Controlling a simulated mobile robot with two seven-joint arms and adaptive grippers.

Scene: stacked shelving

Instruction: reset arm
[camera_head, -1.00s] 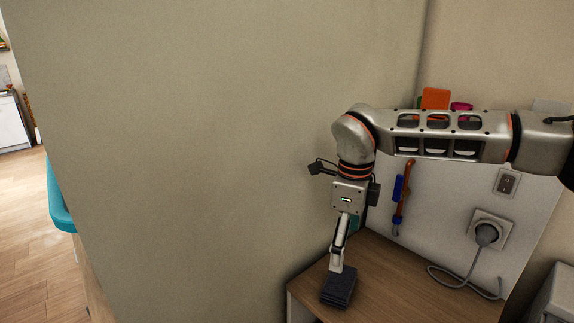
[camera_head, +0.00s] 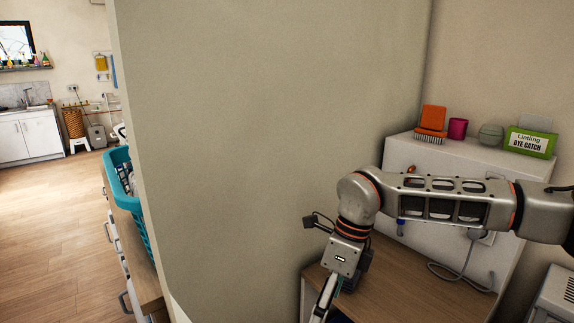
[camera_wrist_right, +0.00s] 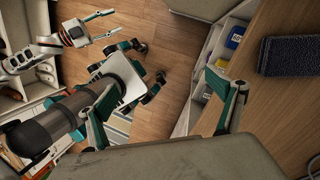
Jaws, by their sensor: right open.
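My right arm comes in from the right in the head view. Its gripper (camera_head: 322,302) points down at the front left edge of the wooden surface (camera_head: 410,281), its tips cut off by the frame. In the right wrist view my right gripper (camera_wrist_right: 163,105) has its fingers wide apart with nothing between them. A dark ridged block (camera_wrist_right: 290,55) lies on the wooden surface, apart from the fingers; in the head view it is mostly hidden behind the gripper. My left gripper (camera_wrist_right: 108,30) shows in the wrist view with its fingers apart and empty, over the floor.
A white cabinet (camera_head: 470,178) behind the arm carries an orange brush (camera_head: 431,121), a magenta cup (camera_head: 457,128), a round grey object (camera_head: 491,135) and a green box (camera_head: 531,142). A tall panel (camera_head: 270,120) stands left of the arm. A teal basket (camera_head: 123,178) is beyond it.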

